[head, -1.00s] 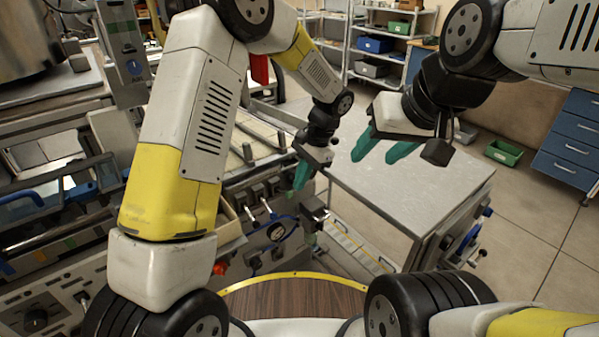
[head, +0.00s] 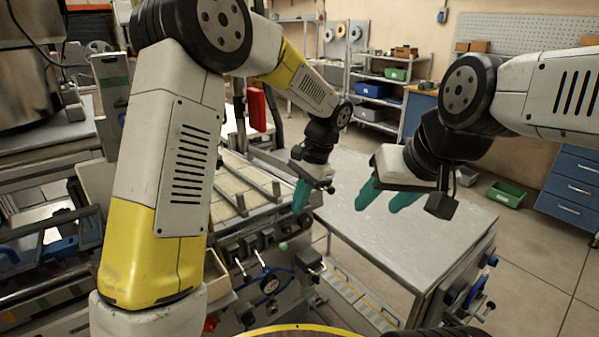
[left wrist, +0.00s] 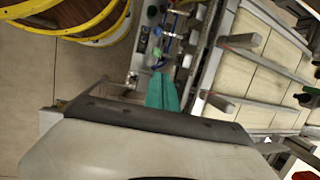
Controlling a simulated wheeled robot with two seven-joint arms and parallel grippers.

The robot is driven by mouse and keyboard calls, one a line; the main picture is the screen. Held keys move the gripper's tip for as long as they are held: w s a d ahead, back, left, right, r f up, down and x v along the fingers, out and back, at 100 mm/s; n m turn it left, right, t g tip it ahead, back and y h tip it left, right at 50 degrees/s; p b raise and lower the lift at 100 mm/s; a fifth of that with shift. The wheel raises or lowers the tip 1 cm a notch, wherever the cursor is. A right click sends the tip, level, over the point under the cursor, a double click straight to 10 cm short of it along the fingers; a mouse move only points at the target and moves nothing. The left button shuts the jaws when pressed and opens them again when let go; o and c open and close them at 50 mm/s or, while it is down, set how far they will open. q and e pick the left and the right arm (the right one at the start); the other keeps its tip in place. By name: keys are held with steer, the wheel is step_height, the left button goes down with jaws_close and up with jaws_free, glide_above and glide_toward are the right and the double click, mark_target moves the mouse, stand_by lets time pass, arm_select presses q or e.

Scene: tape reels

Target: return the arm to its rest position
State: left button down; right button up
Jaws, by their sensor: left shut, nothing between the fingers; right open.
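My left gripper (head: 301,196) has green fingers that are shut with nothing between them. It hangs pointing down, above the front edge of the machine and left of the metal table. In the left wrist view its green fingers (left wrist: 162,92) are together, with the machine's front panel behind them. My right gripper (head: 384,200) is open and empty, its two green fingers apart above the metal table. My left arm (head: 170,170) fills the left of the head view, with white and yellow links.
The metal-topped table (head: 400,235) is bare. The machine (head: 240,190) has a slatted bed and front knobs and levers. Shelves (head: 385,90) with bins stand behind. A green bin (head: 506,194) and blue drawers (head: 572,190) are at right. A yellow-edged wooden surface (left wrist: 100,22) shows in the wrist view.

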arm_select(q)
steer(key=s+a+r+n+t+h, duration=0.2)
steer(key=s+a+r+n+h, duration=0.15)
steer(key=s+a+r, duration=0.55)
steer(key=s+a+r+n+t+h, duration=0.1)
steer(key=s+a+r+n+t, duration=0.1)
steer(key=s, duration=0.3)
steer(key=s+a+r+n+t+h, duration=0.1)
steer(key=s+a+r+n+t, duration=0.1)
steer(key=s+a+n, duration=0.1)
steer(key=shift+s+a+r+n+t, duration=0.35)
steer(key=shift+s+n, duration=0.2)
steer(key=shift+s, duration=0.6)
